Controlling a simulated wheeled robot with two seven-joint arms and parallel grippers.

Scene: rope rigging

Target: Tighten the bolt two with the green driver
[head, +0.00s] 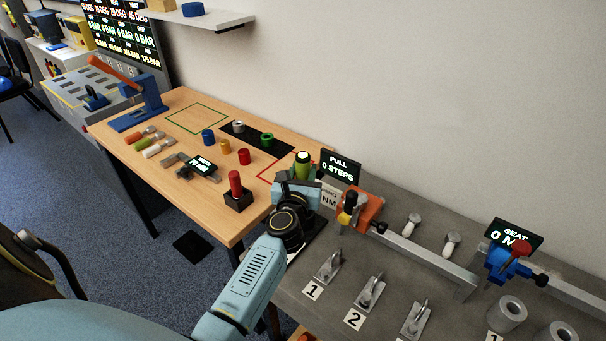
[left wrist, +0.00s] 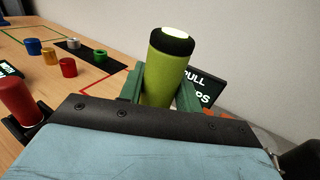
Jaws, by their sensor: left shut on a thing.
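The green driver (head: 303,160) stands upright between the fingers of my left gripper (head: 299,178), over the seam between the wooden bench and the grey bench. In the left wrist view the green driver (left wrist: 170,75) has a black band and a pale top, and the left gripper (left wrist: 160,92) is shut on it. Its lower end is hidden. A metal fitting (head: 371,292) stands behind the label 2 (head: 354,320) on the grey bench, right of and nearer than the gripper. I cannot tell if it is bolt two. My right gripper is not in view.
A red-handled tool (head: 235,184) stands in a black holder on the wooden bench (head: 190,195). The PULL display (head: 340,167) and an orange clamp (head: 361,212) are close right of the gripper. A metal rail (head: 425,251) runs further right, to a blue device (head: 508,262).

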